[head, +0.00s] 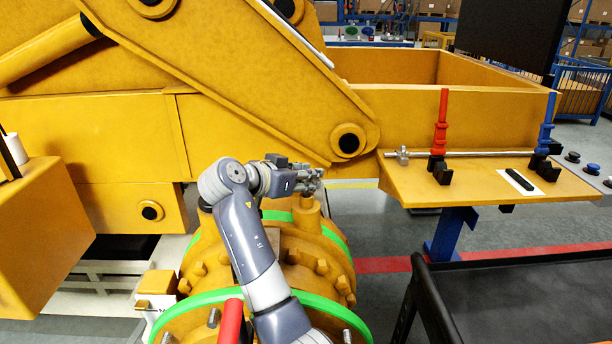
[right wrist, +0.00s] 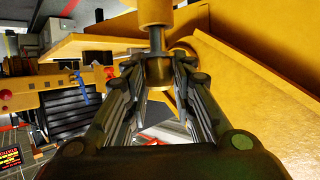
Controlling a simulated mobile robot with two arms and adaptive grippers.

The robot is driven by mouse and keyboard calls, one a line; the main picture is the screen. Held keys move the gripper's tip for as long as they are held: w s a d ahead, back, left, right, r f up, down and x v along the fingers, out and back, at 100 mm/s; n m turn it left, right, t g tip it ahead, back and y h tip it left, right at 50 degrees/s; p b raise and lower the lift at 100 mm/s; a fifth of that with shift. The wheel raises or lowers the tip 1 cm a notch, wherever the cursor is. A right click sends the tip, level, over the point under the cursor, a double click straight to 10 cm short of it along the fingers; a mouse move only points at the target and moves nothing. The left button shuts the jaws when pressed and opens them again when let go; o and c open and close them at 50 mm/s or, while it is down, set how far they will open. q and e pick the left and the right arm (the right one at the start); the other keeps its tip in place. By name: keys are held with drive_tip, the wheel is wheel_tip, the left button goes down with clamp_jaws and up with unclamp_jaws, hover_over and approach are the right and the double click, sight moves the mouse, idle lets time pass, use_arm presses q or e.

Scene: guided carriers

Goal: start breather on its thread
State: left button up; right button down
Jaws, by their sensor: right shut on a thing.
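My right gripper (head: 314,181) is just above the raised yellow boss (head: 307,214) on top of the yellow axle housing (head: 300,240). In the right wrist view the gripper (right wrist: 158,66) is shut on the breather, a small brass-coloured cap (right wrist: 158,73) with a grey stem. The stem points at the yellow boss (right wrist: 155,12) at the top of that picture and appears to meet its end face. I cannot tell whether the stem is inside the hole. In the head view the breather is too small and covered to make out. My left gripper is not in view.
A large yellow machine arm (head: 240,70) stands close behind the gripper. A yellow shelf (head: 480,190) at right carries a rod, red and blue uprights and a black piece on white. A black cart (head: 520,300) is at lower right. Floor shows between cart and housing.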

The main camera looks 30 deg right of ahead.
drive_tip(key=shift+f+b, duration=0.65)
drive_tip(key=shift+f, duration=0.4)
drive_tip(key=c, duration=1.3)
unclamp_jaws()
wheel_tip(320, 180, up, 10)
